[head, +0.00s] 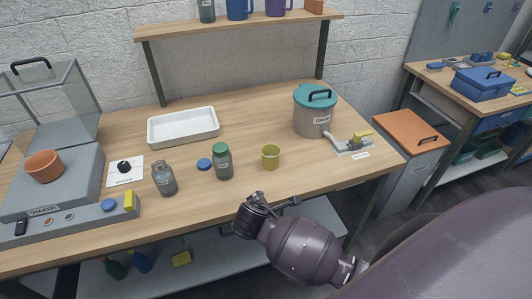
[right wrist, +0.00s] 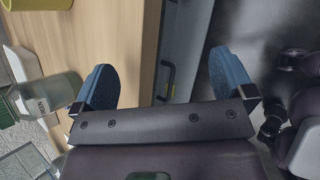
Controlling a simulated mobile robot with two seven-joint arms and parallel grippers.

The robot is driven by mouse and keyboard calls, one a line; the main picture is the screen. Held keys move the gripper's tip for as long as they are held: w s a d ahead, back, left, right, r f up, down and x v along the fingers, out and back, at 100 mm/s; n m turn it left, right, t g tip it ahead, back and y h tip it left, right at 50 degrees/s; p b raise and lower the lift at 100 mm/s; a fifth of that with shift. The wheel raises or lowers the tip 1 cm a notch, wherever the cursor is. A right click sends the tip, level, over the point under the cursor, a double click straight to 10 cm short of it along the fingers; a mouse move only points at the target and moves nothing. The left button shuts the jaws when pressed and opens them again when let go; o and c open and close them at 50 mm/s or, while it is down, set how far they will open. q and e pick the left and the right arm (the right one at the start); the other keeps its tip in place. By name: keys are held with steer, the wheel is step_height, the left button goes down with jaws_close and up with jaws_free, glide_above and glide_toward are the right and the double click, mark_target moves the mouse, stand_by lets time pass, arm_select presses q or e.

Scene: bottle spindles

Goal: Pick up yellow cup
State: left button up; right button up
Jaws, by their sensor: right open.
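The yellow cup (head: 270,157) stands upright on the wooden table (head: 300,178), towards its front edge and right of a grey bottle with a green cap (head: 223,164). Part of the cup also shows at the top left edge of the right wrist view (right wrist: 44,4). My right gripper (head: 270,206) is in front of the table's front edge, apart from the cup. In the right wrist view its two blue fingers are spread wide with nothing between them, and the table edge lies beyond. My left gripper is not in view.
A white tray (head: 183,126) and a shaker (head: 60,200) are further left.

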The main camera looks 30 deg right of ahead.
mark_target(266, 163)
steer(key=w+r+n+h, duration=0.1)
steer(key=w+r+n, duration=0.1)
steer(key=w, duration=0.1)
steer(key=w+d+r+n+t+h, duration=0.1)
steer(key=w+n+h, duration=0.1)
steer(key=w, duration=0.1)
steer(key=w+d+r+n+h, duration=0.1)
steer(key=w+r+n, duration=0.1)
steer(key=w+n, duration=0.1)
steer(key=shift+w+d+r+t+h+p, duration=0.15)
steer(key=shift+w+r+t+h+p, duration=0.2)
steer(key=shift+w, duration=0.25)
steer(key=shift+w+d+r, duration=0.15)
steer(key=shift+w+d, duration=0.05)
steer(key=shift+w, duration=0.1)
steer(key=shift+w+d+n+h, duration=0.2)
steer(key=shift+n+h, duration=0.05)
steer(key=shift+n, duration=0.05)
steer(key=x, duration=0.4)
steer(key=shift+w+d+f, duration=0.15)
steer(key=shift+d+f, duration=0.1)
steer(key=shift+f+x, duration=0.2)
steer(key=shift+x, duration=1.15)
steer(key=shift+f+x, duration=0.2)
steer(key=shift+x, duration=1.1)
steer(key=shift+a, duration=0.2)
steer(key=c, duration=1)
